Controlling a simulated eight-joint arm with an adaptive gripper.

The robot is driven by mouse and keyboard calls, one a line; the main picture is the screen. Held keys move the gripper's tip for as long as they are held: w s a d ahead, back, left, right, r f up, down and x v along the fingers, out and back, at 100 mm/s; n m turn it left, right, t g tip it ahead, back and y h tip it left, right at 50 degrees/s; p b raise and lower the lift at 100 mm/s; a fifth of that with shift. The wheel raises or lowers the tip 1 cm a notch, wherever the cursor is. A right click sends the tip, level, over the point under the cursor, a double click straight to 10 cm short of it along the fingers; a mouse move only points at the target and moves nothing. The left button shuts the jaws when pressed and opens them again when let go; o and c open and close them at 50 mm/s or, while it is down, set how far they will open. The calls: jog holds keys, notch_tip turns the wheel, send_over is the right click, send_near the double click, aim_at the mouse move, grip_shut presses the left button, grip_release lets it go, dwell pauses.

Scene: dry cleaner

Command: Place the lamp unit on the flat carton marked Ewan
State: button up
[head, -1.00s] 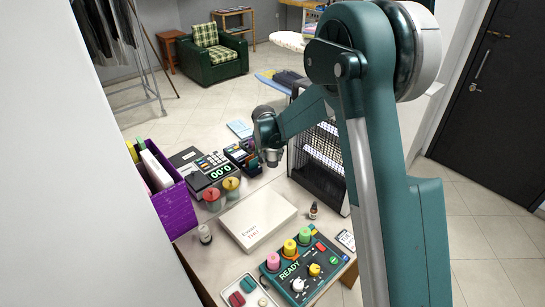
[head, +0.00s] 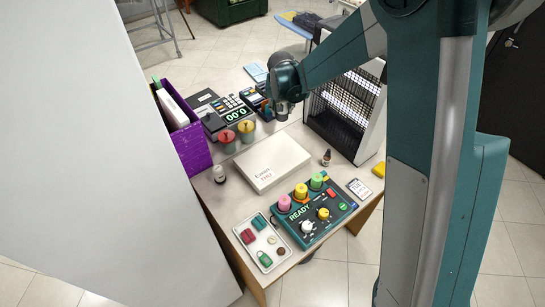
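The flat carton (head: 278,166) is a white box lying flat in the middle of the desk, with "Ewan" and "THU" on its top. Its top is bare. A dark-framed unit with a grille over bright tubes (head: 345,108), apparently the lamp unit, stands upright at the desk's back right, apart from the carton; my arm hides its upper part. My gripper (head: 281,112) points down above the back of the desk, left of the lamp unit and beyond the carton. Its fingers are too small to tell open from shut, and I see nothing held.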

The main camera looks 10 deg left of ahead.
jog(key=s+a+r+n+y, duration=0.1)
jog(key=s+n, duration=0.1)
jog(key=s, duration=0.6)
jog(key=s+a+r+n, duration=0.1)
jog(key=s+n, duration=0.1)
jog(key=s, duration=0.6)
jog(key=shift+r+y, duration=0.3)
jog(key=shift+y, duration=0.1)
jog(key=shift+w+f, duration=0.1)
send_over(272, 157)
jog(key=shift+f+b, duration=0.3)
jog(key=shift+f, duration=2.55)
jog(key=shift+f+b, duration=0.3)
jog(key=shift+f, duration=1.75)
jog(key=shift+f, duration=0.15)
jog(key=o, duration=0.9)
